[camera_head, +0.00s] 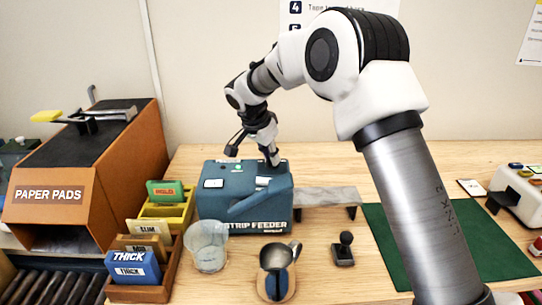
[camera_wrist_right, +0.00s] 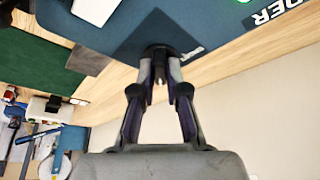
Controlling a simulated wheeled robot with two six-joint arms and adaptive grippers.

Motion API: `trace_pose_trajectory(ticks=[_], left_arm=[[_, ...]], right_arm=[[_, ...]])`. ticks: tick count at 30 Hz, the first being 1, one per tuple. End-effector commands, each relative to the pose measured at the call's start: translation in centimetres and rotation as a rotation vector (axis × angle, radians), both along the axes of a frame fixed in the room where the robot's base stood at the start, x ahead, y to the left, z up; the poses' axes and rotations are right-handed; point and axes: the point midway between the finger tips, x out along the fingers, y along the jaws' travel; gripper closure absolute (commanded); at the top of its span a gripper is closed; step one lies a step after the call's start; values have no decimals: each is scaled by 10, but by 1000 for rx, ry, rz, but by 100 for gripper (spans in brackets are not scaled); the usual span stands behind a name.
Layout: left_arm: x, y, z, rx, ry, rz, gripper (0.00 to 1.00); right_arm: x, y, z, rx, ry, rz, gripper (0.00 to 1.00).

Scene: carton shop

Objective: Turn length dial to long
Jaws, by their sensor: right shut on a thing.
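The teal strip feeder (camera_head: 260,215) stands on the wooden table, with a white label and a green spot on its top. It also fills the top of the right wrist view (camera_wrist_right: 130,35). My right gripper (camera_head: 273,160) reaches down to the top right of the feeder. In the right wrist view its fingers (camera_wrist_right: 160,75) close together on a small dark dial knob (camera_wrist_right: 158,50) over a dark square plate. The fingers hide most of the knob, and I cannot read its setting. My left gripper is out of view.
A glass jar (camera_head: 207,246) and a metal jug (camera_head: 276,270) stand in front of the feeder, with a black-handled stamp (camera_head: 344,248) to their right. A grey metal ledge (camera_head: 325,197) adjoins the feeder's right side. A green mat (camera_head: 480,240) lies further right. Card holders (camera_head: 140,293) stand left.

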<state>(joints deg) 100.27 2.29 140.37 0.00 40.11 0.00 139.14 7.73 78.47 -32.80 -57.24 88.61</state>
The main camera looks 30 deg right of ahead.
Motion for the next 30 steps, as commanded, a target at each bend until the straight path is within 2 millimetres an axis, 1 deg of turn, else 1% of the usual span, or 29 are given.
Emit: trace_pose_trajectory(ticks=[1, 13, 14, 15, 16, 26, 28, 30], left_arm=[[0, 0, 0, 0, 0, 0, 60], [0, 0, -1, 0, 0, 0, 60], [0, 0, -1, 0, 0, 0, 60], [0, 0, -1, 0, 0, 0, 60], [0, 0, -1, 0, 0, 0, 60], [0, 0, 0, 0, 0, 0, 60], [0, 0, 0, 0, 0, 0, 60], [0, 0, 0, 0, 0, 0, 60]], right_arm=[[-2, 0, -3, 2, 8, -7, 100], [-2, 1, -4, 3, 8, -15, 100], [-2, 1, -4, 3, 8, -15, 83], [-2, 0, -4, 3, 8, -15, 69], [-2, 0, -4, 2, 8, -14, 61], [0, 0, -1, 1, 3, -12, 61], [0, 1, 2, 1, 2, -12, 61], [0, 4, 9, 0, -1, -12, 61]])
